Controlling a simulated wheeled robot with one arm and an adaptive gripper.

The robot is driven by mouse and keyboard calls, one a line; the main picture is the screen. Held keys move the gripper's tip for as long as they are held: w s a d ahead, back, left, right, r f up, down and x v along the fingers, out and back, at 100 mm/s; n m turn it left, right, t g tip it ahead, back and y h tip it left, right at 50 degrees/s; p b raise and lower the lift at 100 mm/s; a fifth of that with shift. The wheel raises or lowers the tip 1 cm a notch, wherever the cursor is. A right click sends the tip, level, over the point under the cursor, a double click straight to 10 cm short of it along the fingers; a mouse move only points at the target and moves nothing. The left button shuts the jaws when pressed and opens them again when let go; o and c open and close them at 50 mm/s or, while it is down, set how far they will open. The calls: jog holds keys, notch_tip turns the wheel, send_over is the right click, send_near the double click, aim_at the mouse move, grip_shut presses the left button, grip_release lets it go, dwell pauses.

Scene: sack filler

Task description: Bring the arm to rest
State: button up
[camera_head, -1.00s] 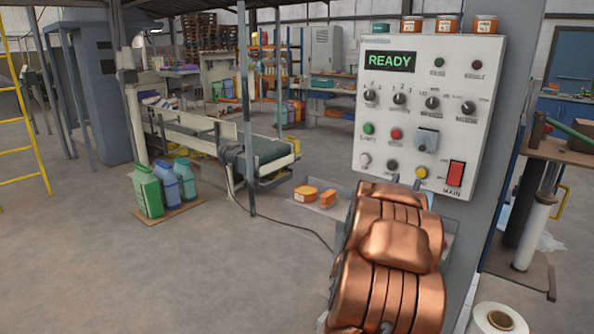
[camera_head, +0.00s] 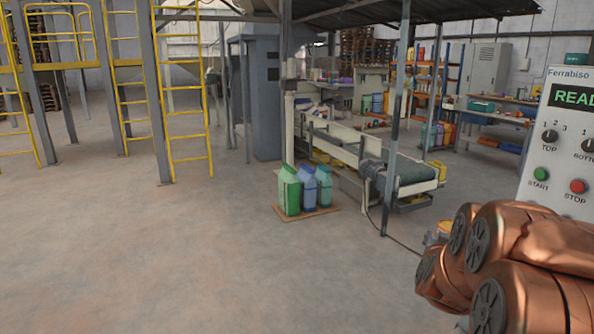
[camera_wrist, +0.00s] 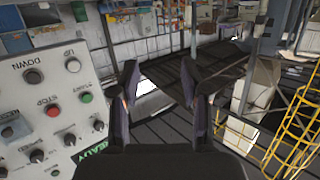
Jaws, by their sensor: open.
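My gripper (camera_wrist: 160,72) shows in the wrist view with its two dark fingers apart and nothing between them. The control panel (camera_wrist: 50,110) is left of the fingers in that view and appears upside down, apart from them. In the head view, my copper-coloured arm fills the lower right corner, folded close to my body, and my gripper is not seen there. The control panel (camera_head: 560,150) is cut off by the right edge, with part of a green READY display showing.
A conveyor (camera_head: 370,160) stands at centre right. Green and blue sacks (camera_head: 290,190) stand on a board (camera_head: 306,213) in front of it. Yellow ladders (camera_head: 188,110) and a grey cabinet (camera_head: 267,100) are behind. The floor (camera_head: 150,260) at left is clear.

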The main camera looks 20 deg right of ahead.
jog(key=a+f+n+g+y+p, duration=0.1)
jog(key=a+n+y, duration=0.15)
jog(key=a, duration=0.55)
jog(key=a+f+n+y, duration=0.1)
jog(key=a+f+y, duration=0.15)
jog(key=a, duration=0.55)
jog(key=s+a+f+n+g+y+p, duration=0.1)
jog(key=s+a+g+y, duration=0.15)
jog(key=a, duration=0.35)
jog(key=s+a+n+g+y+p, duration=0.1)
jog(key=s+a+n+y, duration=0.1)
jog(key=s+a, duration=0.3)
jog(key=s+a+r+n+g+p, duration=0.1)
jog(key=s+a+g, duration=0.3)
jog(key=s, duration=0.8)
jog(key=s+a+r+n+g+y, duration=0.1)
jog(key=s+a+n+g, duration=0.1)
jog(key=s+a+g, duration=0.2)
jog(key=s+a, duration=0.3)
jog(key=s, duration=0.5)
jog(key=shift+p, duration=0.4)
